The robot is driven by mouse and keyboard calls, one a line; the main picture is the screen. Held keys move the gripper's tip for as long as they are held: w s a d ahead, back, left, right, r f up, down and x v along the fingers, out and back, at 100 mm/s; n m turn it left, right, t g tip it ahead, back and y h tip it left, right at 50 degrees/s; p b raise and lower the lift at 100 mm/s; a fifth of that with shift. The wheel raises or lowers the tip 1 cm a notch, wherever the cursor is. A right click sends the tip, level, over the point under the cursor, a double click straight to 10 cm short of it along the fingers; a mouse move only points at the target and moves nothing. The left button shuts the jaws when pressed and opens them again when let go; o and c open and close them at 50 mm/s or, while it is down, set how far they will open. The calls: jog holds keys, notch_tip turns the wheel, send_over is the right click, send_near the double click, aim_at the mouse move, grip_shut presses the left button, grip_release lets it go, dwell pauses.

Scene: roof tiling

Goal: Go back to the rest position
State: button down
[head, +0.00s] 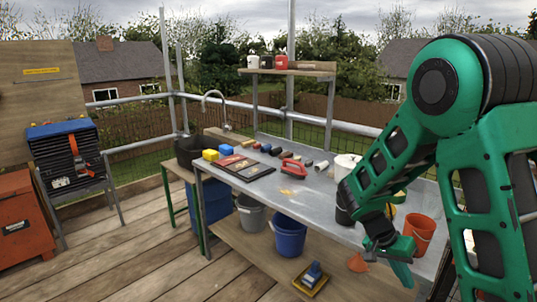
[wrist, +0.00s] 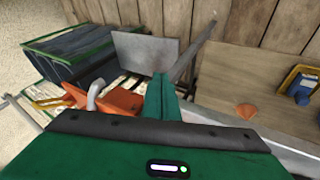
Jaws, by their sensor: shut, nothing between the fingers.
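My gripper (head: 388,258) hangs at the end of my green arm in the head view, in front of the metal workbench (head: 292,207) near its right front edge. Its fingers are together with nothing held. In the wrist view the shut fingertips (wrist: 161,90) point down past the bench edge, with the deck and lower shelf beyond. The fingers look clear of all objects, though the arm hides part of the bench's right end.
An orange bucket (head: 420,229) is close beside my gripper. An orange cone (head: 357,263) and a blue tool (head: 313,275) on a yellow tray are on the lower shelf (head: 255,248). Tools and blocks cover the bench's back left. The wooden deck (head: 130,257) at left is clear.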

jog(key=s+d+r+n+y, duration=0.1)
jog(key=s+d+r+y, duration=0.35)
jog(key=s+r, duration=0.6)
jog(key=s+a+r+n+t+y, duration=0.1)
jog(key=s+r+n+y, duration=0.1)
jog(key=s, duration=1.2)
jog(key=shift+s+r+n+t, duration=0.3)
jog(key=shift+r+t, duration=0.1)
jog(key=shift+r, duration=0.2)
